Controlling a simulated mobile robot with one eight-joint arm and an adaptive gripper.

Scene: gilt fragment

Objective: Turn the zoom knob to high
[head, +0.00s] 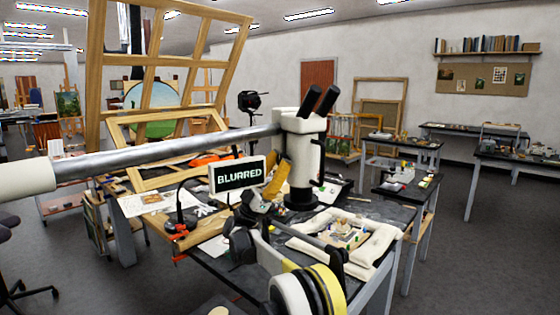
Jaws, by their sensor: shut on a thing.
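The microscope (300,145) has a cream body, black twin eyepieces (322,98) and a black ring at its lower end. It hangs on a thick metal boom (180,150) coming from the left. My gripper (275,185), with yellow and black parts, reaches up from below against the lower left side of the microscope body. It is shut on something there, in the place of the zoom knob. The knob itself is hidden by the gripper, so its setting cannot be read. A small screen (239,177) left of the microscope reads "BLURRED".
Below the microscope, white padded cushions (300,247) surround small coloured pieces on the dark worktable (385,208). Wooden frames (99,60) stand behind at left. A black lamp or clamp (186,207) and papers lie left of the gripper. Open floor (480,265) is at right.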

